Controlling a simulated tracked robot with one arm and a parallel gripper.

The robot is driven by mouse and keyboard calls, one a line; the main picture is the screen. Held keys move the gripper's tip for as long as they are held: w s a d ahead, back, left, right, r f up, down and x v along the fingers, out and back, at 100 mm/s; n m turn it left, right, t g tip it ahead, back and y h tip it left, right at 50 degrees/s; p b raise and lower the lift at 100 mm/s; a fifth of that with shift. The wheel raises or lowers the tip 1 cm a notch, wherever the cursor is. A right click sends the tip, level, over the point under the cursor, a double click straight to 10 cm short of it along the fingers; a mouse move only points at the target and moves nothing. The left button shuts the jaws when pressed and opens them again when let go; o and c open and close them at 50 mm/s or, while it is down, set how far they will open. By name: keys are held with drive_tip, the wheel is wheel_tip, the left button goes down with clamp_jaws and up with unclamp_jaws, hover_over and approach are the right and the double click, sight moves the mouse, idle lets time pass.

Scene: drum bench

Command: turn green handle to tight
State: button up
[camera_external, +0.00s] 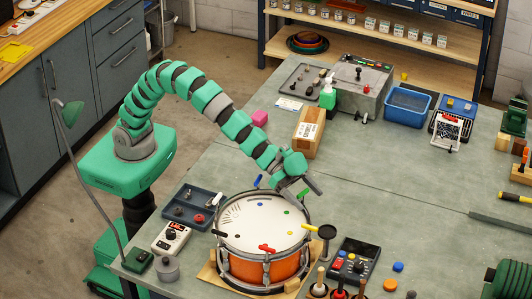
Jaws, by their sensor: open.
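The orange drum (262,268) with a white head stands on a wooden base on the bench. Coloured handles sit around its rim. The green handle (303,194) is at the back right of the rim. My gripper (298,186) is open and hangs just above and beside the green handle. I cannot tell whether the fingers touch it or straddle it. The blue handle (257,181) is at the back, the yellow handle (311,228) at the right, the red handle (267,248) at the front and the black handle (219,233) at the left. The tight marking cannot be made out.
A dark tray (190,208) of small parts and a white meter box (171,238) stand left of the drum. A dark control box (352,262) stands at its right. The bench right of the drum's back is clear.

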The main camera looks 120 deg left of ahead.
drive_tip(key=shift+w+d+f, duration=0.1)
drive_tip(key=shift+w+f, duration=0.05)
drive_tip(key=shift+w, duration=0.25)
drive_tip(key=shift+c, duration=0.3)
drive_tip(key=c, duration=0.9)
drive_tip(key=shift+c, duration=0.2)
drive_tip(key=shift+o, duration=0.2)
drive_tip(key=shift+r+p, duration=0.2)
drive_tip(key=shift+p, duration=1.05)
drive_tip(key=m+h+p, duration=0.1)
drive_tip(key=p, duration=0.3)
drive_tip(key=shift+d+r, duration=0.1)
drive_tip(key=m+g+h+p, duration=0.1)
drive_tip(key=p, duration=0.3)
drive_tip(key=shift+s+p, duration=0.1)
drive_tip(key=shift+p, duration=0.2)
